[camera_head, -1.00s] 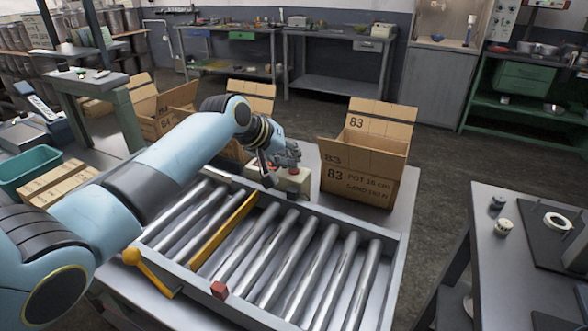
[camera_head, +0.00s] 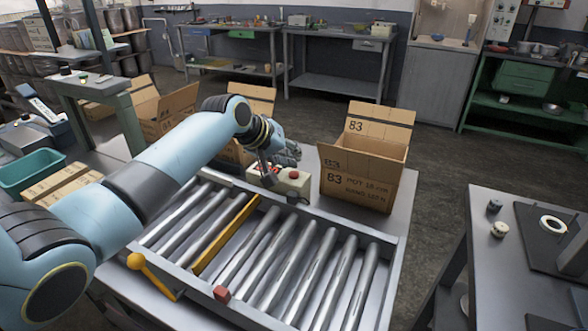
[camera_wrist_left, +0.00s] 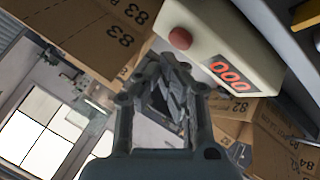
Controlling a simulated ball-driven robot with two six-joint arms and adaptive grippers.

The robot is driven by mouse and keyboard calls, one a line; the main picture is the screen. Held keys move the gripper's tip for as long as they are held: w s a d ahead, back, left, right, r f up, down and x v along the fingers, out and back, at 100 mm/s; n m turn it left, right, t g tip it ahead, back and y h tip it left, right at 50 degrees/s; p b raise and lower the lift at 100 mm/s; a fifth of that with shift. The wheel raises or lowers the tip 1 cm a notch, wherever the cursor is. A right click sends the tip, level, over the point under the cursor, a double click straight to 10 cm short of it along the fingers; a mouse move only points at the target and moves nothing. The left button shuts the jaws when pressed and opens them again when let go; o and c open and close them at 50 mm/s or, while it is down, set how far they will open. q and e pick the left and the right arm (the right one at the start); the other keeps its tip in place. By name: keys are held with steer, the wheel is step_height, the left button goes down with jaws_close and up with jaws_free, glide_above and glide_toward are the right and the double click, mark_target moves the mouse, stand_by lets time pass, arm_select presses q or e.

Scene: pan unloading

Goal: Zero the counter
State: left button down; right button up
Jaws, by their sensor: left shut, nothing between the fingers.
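The counter is a cream box (camera_head: 291,186) on the table behind the rollers. It has a red button (camera_wrist_left: 180,38) on top and a red lit display (camera_wrist_left: 230,74) that reads 000 in the left wrist view. My left gripper (camera_head: 290,152) is shut and empty. It is just behind and above the counter, apart from the red button in the left wrist view, where its fingers (camera_wrist_left: 172,68) also show. My arm hides part of the counter's left side in the head view. My right gripper is not in view.
An open carton marked 83 (camera_head: 360,185) stands right of the counter. More cartons (camera_head: 165,110) stand behind my left arm. The roller conveyor (camera_head: 300,262) with a yellow bar (camera_head: 225,235) lies in front, empty. A side table (camera_head: 490,270) stands at right.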

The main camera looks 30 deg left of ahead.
mark_target(291, 172)
arm_select(q)
step_height(291, 172, up, 3)
steer(key=p, duration=0.3)
steer(key=shift+f, duration=0.1)
steer(key=shift+r+p, duration=0.6)
steer(key=shift+r, duration=0.5)
